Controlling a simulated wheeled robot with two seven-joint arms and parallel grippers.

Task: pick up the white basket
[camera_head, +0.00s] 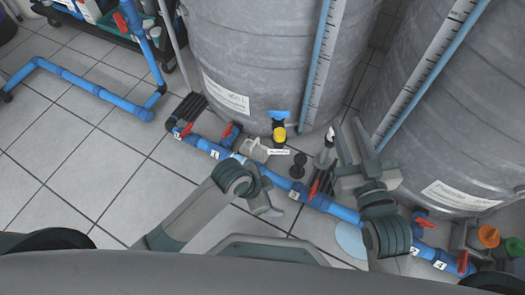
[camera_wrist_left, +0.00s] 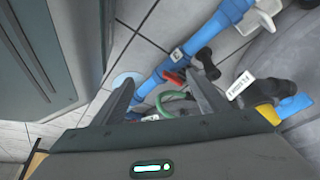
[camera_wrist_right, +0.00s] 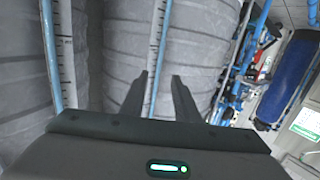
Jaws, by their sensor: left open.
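A small off-white openwork piece (camera_head: 256,150) lies by the blue pipe at the foot of the left grey tank; it may be the white basket, but it is too small to be sure. A white piece (camera_wrist_left: 262,17) at the top of the left wrist view may be the same thing. My left gripper (camera_head: 267,208) is open and empty, low in front of the pipe, apart from the white piece and nearer to me. Its two fingers (camera_wrist_left: 160,88) stand apart over the pipe. My right gripper (camera_head: 348,142) is open and empty before the tanks; its fingers (camera_wrist_right: 159,78) are apart.
Two large grey tanks (camera_head: 255,60) stand behind a blue pipe (camera_head: 215,150) with red valve handles (camera_head: 315,187). A black valve with a yellow cap (camera_head: 279,134) projects from the left tank. A dark cart (camera_head: 110,30) stands back left. Tiled floor (camera_head: 75,165) is free at left.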

